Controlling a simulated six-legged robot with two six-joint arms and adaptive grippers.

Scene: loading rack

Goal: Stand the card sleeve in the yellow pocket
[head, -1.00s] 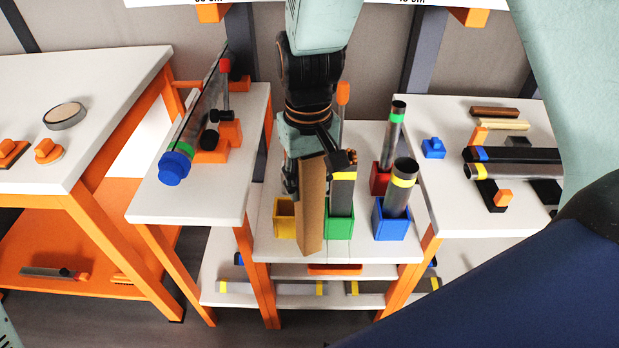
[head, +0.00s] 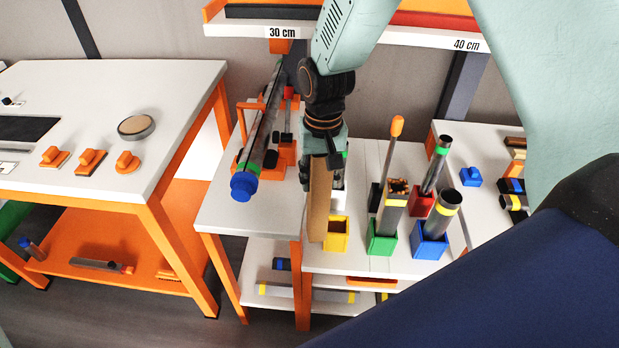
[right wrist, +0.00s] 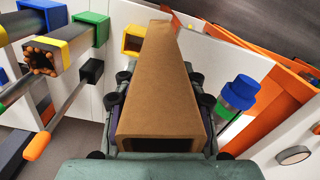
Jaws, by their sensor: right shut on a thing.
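The card sleeve (head: 319,206) is a long, hollow brown cardboard tube. My right gripper (head: 322,163) is shut on its upper part and holds it near upright, lower end down. In the head view the sleeve's lower end is just left of the yellow pocket (head: 337,236) and partly overlaps it; whether they touch cannot be told. In the right wrist view the sleeve (right wrist: 160,85) runs away from my gripper (right wrist: 162,112), with its far end right of the yellow pocket (right wrist: 131,40). My left gripper is not in view.
Right of the yellow pocket stand a green pocket (head: 381,240) holding a yellow-banded tube, a blue pocket (head: 430,243) and a red pocket (head: 421,203) with tubes. A blue-ended cylinder (head: 243,186) lies on the left stand. An orange-tipped rod (head: 396,127) rises behind.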

